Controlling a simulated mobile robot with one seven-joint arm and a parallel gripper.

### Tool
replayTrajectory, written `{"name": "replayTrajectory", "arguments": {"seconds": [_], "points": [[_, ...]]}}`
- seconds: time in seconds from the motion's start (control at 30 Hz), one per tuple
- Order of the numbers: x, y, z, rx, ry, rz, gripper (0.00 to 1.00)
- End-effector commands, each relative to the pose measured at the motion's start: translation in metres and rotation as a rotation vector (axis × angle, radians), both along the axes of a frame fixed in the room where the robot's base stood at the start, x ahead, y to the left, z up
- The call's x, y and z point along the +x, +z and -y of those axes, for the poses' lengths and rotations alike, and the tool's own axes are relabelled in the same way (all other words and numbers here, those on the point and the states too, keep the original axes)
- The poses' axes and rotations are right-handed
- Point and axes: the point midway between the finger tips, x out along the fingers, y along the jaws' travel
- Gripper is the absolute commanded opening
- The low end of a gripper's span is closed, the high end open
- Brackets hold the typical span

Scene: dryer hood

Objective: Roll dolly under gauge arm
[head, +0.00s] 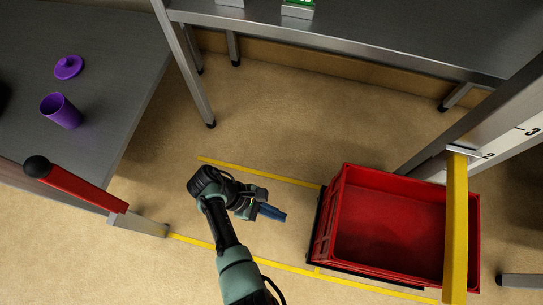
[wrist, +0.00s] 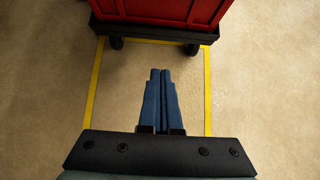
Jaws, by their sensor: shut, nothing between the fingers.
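The dolly carries a red crate (head: 385,228) and stands on the floor at the right of the head view. Its dark base (wrist: 150,32) and two casters show at the top of the wrist view. The yellow gauge arm (head: 456,228) reaches across over the right part of the crate, out from a post with a number scale (head: 500,140). My gripper (head: 270,211) is shut and empty, low over the floor to the left of the dolly. The far casters are hidden.
Yellow floor lines (head: 260,172) bound a lane along the dolly. A red bar with a black knob (head: 75,186) stands at the left. A grey table (head: 95,110) holds a purple cup (head: 60,111) and purple lid (head: 68,67). A metal bench (head: 360,35) stands at the back.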

Motion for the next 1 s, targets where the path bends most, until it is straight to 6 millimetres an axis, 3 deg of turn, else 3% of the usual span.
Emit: {"name": "replayTrajectory", "arguments": {"seconds": [0.03,0.2,0.5,1.0], "points": [[-0.004,-0.017,0.009,0.001,-0.006,0.0,0.0],[-0.01,-0.042,0.034,0.002,-0.006,0.002,0.0],[-0.018,-0.036,0.064,0.003,-0.002,0.005,0.0],[-0.02,-0.033,0.071,0.002,-0.001,0.004,0.0]]}}
